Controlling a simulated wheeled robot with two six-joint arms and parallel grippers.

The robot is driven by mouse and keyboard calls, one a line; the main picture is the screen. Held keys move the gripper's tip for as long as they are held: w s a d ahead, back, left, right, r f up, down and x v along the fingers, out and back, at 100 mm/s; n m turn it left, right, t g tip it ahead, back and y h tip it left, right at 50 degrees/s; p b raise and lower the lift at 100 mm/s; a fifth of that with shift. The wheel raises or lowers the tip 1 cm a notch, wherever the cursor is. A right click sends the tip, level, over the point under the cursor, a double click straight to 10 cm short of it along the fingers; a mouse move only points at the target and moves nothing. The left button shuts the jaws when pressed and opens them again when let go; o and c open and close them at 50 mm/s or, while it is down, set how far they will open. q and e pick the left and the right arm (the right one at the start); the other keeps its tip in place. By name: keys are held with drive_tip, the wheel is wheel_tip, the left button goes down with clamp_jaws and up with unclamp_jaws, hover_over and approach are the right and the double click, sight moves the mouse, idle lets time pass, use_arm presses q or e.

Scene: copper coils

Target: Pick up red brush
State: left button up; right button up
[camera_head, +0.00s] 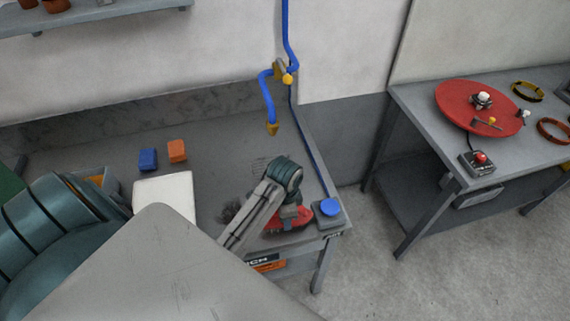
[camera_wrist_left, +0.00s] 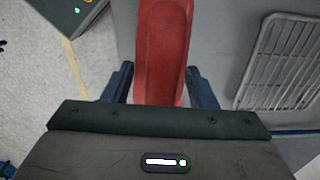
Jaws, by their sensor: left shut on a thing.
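The red brush (camera_head: 289,219) lies at the front right of the grey workbench, partly hidden by my left gripper. In the left wrist view the long red brush (camera_wrist_left: 163,40) runs between the two fingers. My left gripper (camera_head: 292,216) points down over the brush, and its fingers are closed against both sides of it. The left gripper also shows in the left wrist view (camera_wrist_left: 160,82). The brush seems at bench height; I cannot tell whether it touches the bench. My right gripper is not in view.
A blue button box (camera_head: 330,212) stands just right of the brush at the bench corner. A blue block (camera_head: 148,159), an orange block (camera_head: 177,151) and a blue hose (camera_head: 267,100) are farther back. A metal grate (camera_wrist_left: 283,62) lies beside the brush. A second table (camera_head: 432,130) stands right.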

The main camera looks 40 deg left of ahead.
use_arm(q)
drive_tip(key=shift+r+b, duration=0.35)
drive_tip(key=shift+r, duration=0.3)
drive_tip(key=s+b, duration=0.1)
drive_tip(key=s, duration=0.3)
drive_tip(key=s+b, duration=0.1)
drive_tip(key=s, duration=0.3)
drive_tip(key=shift+s+d+r+b, duration=0.1)
drive_tip(key=shift+s+r+b, duration=0.1)
drive_tip(key=shift+s+b, duration=0.2)
drive_tip(key=s+r, duration=0.1)
drive_tip(key=s, duration=0.6)
drive_tip(key=shift+s+r+b, duration=0.15)
drive_tip(key=shift+b, duration=0.15)
drive_tip(key=shift+d, duration=0.1)
